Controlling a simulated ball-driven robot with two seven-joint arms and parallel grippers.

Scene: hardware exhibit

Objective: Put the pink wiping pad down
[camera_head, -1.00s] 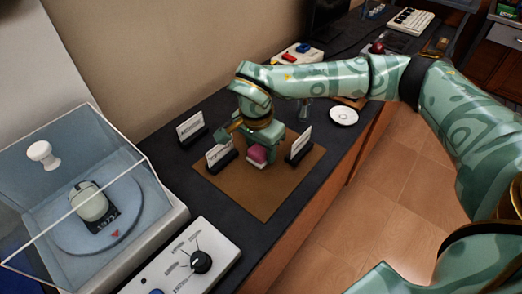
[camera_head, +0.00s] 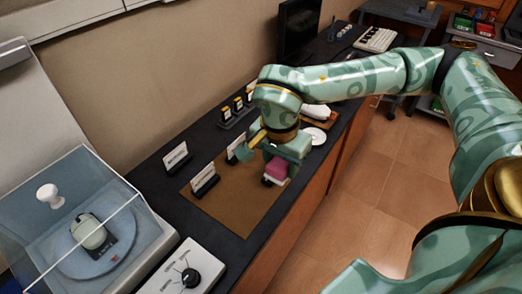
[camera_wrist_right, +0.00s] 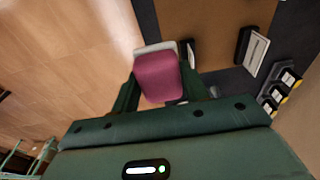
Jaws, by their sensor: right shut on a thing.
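The pink wiping pad (camera_head: 277,168) has a pale underside and is held between the fingers of my right gripper (camera_head: 275,163). In the right wrist view the pad (camera_wrist_right: 158,76) fills the gap between the two dark green fingers of this gripper (camera_wrist_right: 160,88), which is shut on it. The pad is near the right end of the brown mat (camera_head: 232,205), close to the counter's front edge. I cannot tell whether its underside touches the surface. My left gripper is not in view.
Small sign holders (camera_head: 204,180) stand on and beside the mat, one just left of my gripper. Yellow-topped blocks (camera_head: 237,108) sit behind, and a white dish (camera_head: 315,136) beyond. A clear case (camera_head: 85,215) and knob panel (camera_head: 183,275) stand left. The mat's middle is clear.

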